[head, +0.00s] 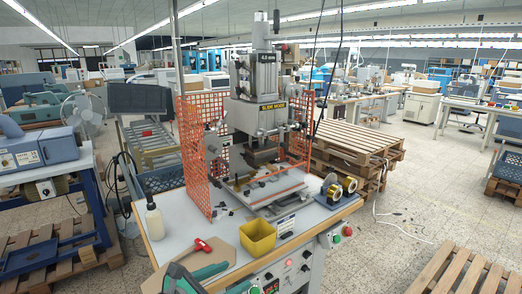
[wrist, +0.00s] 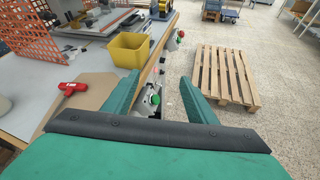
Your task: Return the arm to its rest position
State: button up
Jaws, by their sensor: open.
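My gripper (wrist: 158,92) is open, its two green fingers spread wide with nothing between them in the wrist view. It is at the front edge of the press worktable (head: 172,240), and past the fingers the table's front side and the floor show. In the head view only part of my green gripper shows, at the bottom edge, in front of the table. The foil stamping press (head: 262,105) stands on the table behind it, with orange mesh guards (head: 195,140) at its sides.
A yellow bin (head: 257,237) and a red-handled tool (head: 203,246) lie near my gripper. A white bottle (head: 154,218) stands at left, foil rolls (head: 340,187) at right. Control buttons (head: 305,268) are on the table's front. A wooden pallet (wrist: 226,75) lies on the floor at right.

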jog(key=s+d+f+m+t+y, duration=0.1)
jog(key=s+d+f+m+y, duration=0.2)
jog(key=f, duration=0.6)
jog(key=s+f+m+t+y, duration=0.1)
jog(key=s+f+m+y, duration=0.15)
jog(key=s+f, duration=0.4)
jog(key=s+d+f+m+t+y, duration=0.1)
jog(key=s+d+f+m, duration=0.15)
jog(key=f, duration=0.85)
jog(key=s+d+r+m+y, duration=0.1)
jog(key=s+r+m, duration=0.1)
jog(key=s+m, duration=0.7)
jog(key=s+d+r+m+t+y, duration=0.1)
jog(key=s+m, duration=0.8)
jog(key=s, duration=0.8)
jog(key=shift+s+d+r+m+t, duration=0.15)
jog(key=shift+s+r+m+t, duration=0.15)
jog(key=shift+r+m, duration=0.1)
jog(key=shift+c, duration=0.3)
